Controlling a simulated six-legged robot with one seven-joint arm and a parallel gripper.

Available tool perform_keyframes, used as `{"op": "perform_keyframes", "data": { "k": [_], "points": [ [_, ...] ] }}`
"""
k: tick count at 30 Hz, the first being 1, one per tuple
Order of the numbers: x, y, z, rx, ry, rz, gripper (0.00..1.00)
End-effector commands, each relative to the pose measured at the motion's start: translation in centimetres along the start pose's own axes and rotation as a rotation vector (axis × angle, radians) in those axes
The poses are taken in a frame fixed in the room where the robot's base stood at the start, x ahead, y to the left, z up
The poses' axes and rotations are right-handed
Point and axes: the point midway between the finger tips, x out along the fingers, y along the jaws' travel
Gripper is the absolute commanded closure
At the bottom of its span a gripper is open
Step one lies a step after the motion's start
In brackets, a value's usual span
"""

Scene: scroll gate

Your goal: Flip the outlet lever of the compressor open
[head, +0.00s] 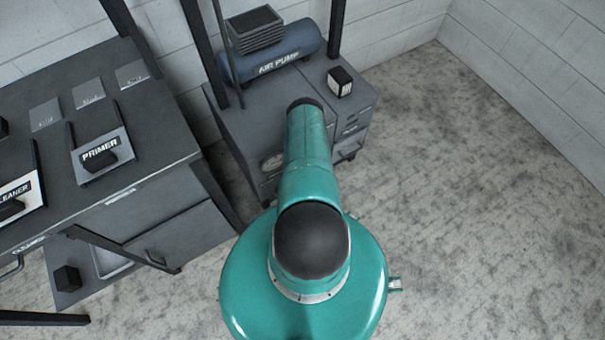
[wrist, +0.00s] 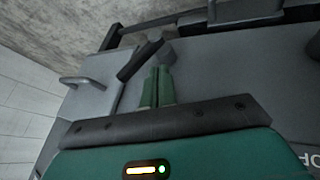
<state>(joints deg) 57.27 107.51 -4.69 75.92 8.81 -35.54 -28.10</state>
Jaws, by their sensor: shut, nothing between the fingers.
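The compressor, a blue-grey tank marked AIR PUMP (head: 278,62), sits on a grey cabinet (head: 262,118) at the top middle of the head view. My teal arm hides part of the cabinet, and my gripper is out of sight there. In the wrist view my gripper (wrist: 158,73) shows two green fingers side by side, shut and empty. Just beyond the fingertips is a short dark lever (wrist: 138,62), slanted, beside a dark grey block (wrist: 161,53). I cannot tell if the fingertips touch it, nor its exact setting.
A grey workbench (head: 160,125) with a PRIMER holder (head: 100,155) stands to the left. A round gauge (head: 272,163) is on the cabinet front. A small dark box (head: 339,80) sits on the cabinet top. A metal handle (wrist: 84,82) is left of the lever. Floor to the right is clear.

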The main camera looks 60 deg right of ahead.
Motion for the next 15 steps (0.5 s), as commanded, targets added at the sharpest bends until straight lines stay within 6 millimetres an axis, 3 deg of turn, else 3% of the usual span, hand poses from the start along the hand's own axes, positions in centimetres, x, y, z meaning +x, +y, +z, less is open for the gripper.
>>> {"op": "perform_keyframes", "data": {
  "k": [5, 11, 15],
  "points": [
    [0.0, -1.1, 0.3, -0.042, 0.022, 0.096, 1.00],
    [-1.2, -4.4, 0.5, -0.049, 0.024, 0.100, 1.00],
    [-3.6, -4.9, 0.5, -0.047, 0.024, 0.102, 1.00]
  ]
}}
